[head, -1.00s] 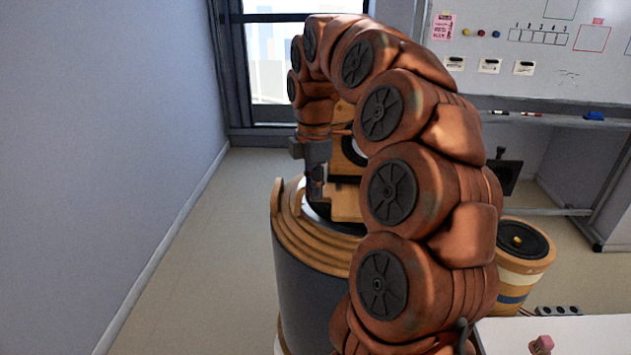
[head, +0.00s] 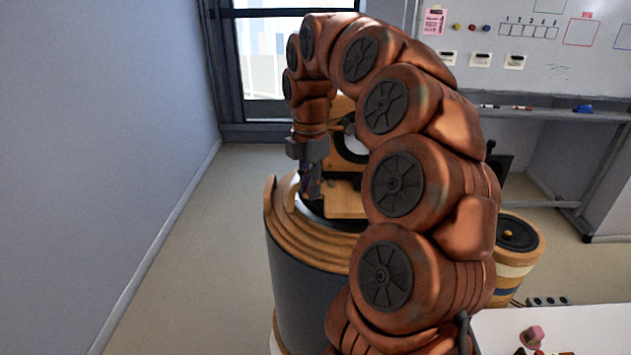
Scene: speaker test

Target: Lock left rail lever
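My gripper (head: 312,183) points down over the top of the round pedestal (head: 310,275), at the left front of the wooden fixture (head: 345,203). The fixture has an upright wooden part with a dark round speaker (head: 352,146) in it, partly hidden behind my arm. The gripper is small and dark here, so I cannot tell whether its fingers are open or touching anything. I cannot pick out the left rail lever; it may be hidden by the gripper or too small to see.
My copper-coloured arm covers the middle and the fixture's right side. A striped drum (head: 517,250) stands right of it. A white table (head: 590,325) with a pink block (head: 532,336) is at the lower right. A whiteboard (head: 550,60) hangs behind. The floor at left is clear.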

